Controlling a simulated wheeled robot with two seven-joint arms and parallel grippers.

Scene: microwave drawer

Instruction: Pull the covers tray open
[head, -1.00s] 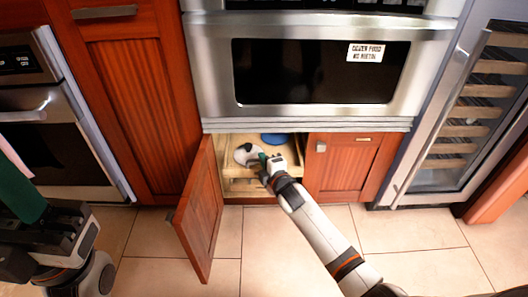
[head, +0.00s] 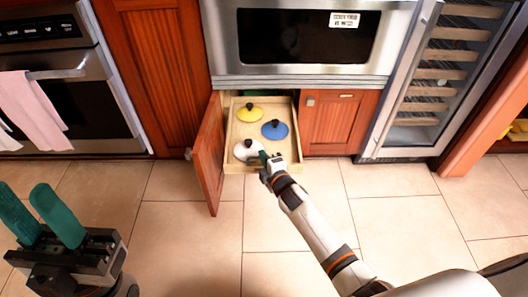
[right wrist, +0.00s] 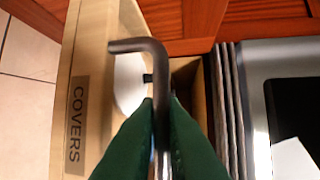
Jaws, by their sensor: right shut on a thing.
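The covers tray (head: 255,131) is a light wooden pull-out, standing well out of the cabinet under the microwave. It holds a yellow lid (head: 250,114), a blue lid (head: 275,130) and a white lid (head: 247,150). In the right wrist view its front carries the label COVERS (right wrist: 76,118). My right gripper (head: 270,163) is at the tray's front edge. In the right wrist view its green fingers (right wrist: 160,112) are shut on a dark metal handle (right wrist: 140,45). My left gripper (head: 42,215) has its green fingers apart and empty, over the floor at lower left.
A red cabinet door (head: 208,155) stands open just left of the tray. A microwave (head: 312,38) is above, an oven (head: 75,95) at left, and a glass-door cooler (head: 435,85) at right. The tiled floor in front is clear.

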